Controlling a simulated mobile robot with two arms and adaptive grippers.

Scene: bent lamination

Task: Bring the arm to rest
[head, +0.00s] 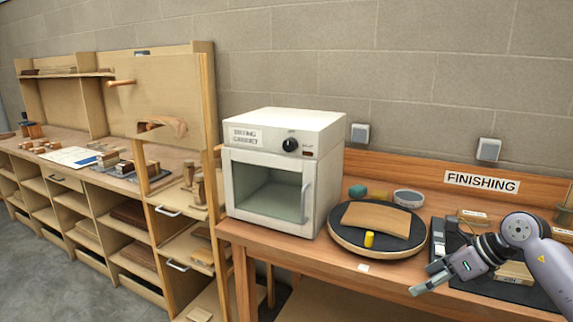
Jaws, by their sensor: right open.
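My right arm comes in from the right edge over the finishing bench. My right gripper (428,279) points left near the bench's front edge, open with nothing between its fingers. It is to the right of a round black turntable (343,246). A bent wooden piece (376,219) lies on the turntable with a small yellow cylinder (369,239) in front of it. My left gripper is not in view.
A white drying cabinet (283,170) with a glass door stands left of the turntable. A dark mat (490,290) lies under my right arm. A FINISHING sign (482,182) is at the back. Wooden shelves (120,240) fill the left.

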